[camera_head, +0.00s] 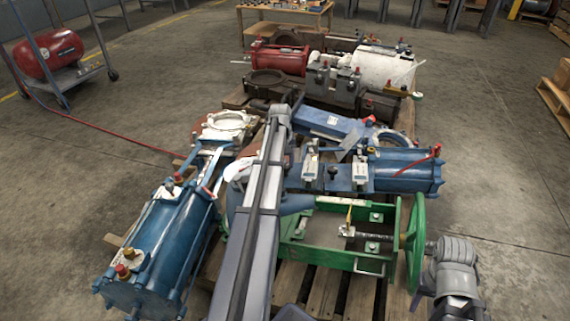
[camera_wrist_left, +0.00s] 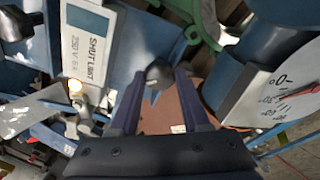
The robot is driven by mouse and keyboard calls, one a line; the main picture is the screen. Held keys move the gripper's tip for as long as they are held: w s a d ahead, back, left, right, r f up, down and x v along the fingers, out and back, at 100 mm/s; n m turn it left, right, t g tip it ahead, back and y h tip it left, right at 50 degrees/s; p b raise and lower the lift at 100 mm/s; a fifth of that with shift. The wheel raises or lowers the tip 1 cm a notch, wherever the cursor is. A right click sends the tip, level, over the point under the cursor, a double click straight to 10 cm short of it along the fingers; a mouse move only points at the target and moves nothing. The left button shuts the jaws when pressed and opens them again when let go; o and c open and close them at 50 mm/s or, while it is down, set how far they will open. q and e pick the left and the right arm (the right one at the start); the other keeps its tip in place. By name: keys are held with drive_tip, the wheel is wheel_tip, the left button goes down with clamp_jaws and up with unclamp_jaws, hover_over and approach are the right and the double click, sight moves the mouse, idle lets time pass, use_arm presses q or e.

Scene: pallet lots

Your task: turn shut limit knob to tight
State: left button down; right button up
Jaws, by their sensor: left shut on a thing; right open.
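The shut limit knob (camera_wrist_left: 158,74) is dark and round in the left wrist view. It sits between the fingertips of my left gripper (camera_wrist_left: 158,90), which is shut on it. The knob's pointer and any tight mark cannot be made out. In the head view my left arm (camera_head: 255,215) crosses the middle of the pallet and hides the knob and gripper. My right arm's wrist (camera_head: 455,275) is at the lower right, with its gripper open, clear of the valve parts, the fingers barely showing.
A white dial (camera_wrist_left: 285,88) with numbers is close to the right of my left fingers. Blue cylinders (camera_head: 165,250) (camera_head: 405,170) lie on the pallet. A green frame with a handwheel (camera_head: 416,245) stands near my right arm.

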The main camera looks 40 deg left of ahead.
use_arm(q)
drive_tip(key=shift+c, duration=1.9)
unclamp_jaws()
drive_tip(key=r+p, duration=0.7)
drive_tip(key=shift+s+r+p, duration=0.4)
